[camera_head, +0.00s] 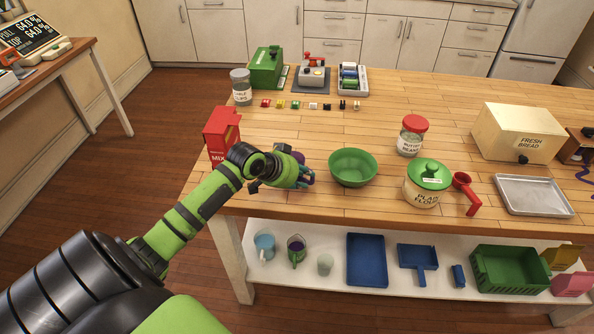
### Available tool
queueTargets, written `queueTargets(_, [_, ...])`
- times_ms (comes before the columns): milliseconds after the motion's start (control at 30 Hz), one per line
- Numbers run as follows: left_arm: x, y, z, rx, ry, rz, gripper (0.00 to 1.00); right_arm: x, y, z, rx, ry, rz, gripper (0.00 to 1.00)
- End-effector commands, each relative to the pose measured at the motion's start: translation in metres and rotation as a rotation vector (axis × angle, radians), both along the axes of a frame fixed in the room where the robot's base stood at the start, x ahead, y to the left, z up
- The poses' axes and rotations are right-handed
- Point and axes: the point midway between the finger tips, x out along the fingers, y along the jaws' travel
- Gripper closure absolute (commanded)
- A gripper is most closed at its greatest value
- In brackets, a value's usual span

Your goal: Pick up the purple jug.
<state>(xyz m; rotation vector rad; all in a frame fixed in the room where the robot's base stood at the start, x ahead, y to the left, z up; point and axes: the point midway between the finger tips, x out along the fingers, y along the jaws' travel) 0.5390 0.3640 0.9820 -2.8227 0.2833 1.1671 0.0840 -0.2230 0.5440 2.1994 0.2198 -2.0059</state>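A purple object (299,156), which looks like the purple jug, stands on the wooden table between the red box and the green bowl. Most of it is hidden behind my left gripper, with a little purple showing above and to the right of the fingers. My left gripper (300,179) reaches in from the left and is right at this object. I cannot tell whether the fingers touch it or have closed on it. My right gripper is not in view.
The red mix box (219,136) stands just left of my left gripper, and the green bowl (353,167) just right. A flour jar (424,190), red scoop (466,191) and metal tray (533,195) lie farther right. The lower shelf (338,291) holds cups and trays.

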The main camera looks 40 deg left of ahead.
Motion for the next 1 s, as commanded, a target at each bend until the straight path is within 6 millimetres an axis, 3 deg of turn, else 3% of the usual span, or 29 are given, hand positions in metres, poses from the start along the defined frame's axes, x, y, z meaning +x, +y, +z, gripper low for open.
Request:
queueTargets(433, [0.037,-0.008,-0.037,0.001,0.0,0.001,0.72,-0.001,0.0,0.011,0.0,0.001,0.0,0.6])
queueTargets(767, [0.041,-0.009,-0.043,0.003,0.0,-0.001,0.72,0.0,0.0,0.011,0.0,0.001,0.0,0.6])
queueTargets(867, [0.041,-0.009,-0.043,0.003,0.0,-0.001,1.0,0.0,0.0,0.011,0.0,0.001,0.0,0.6])
queueTargets(1000, [0.041,-0.009,-0.042,0.004,-0.002,-0.001,1.0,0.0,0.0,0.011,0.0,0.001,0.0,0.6])
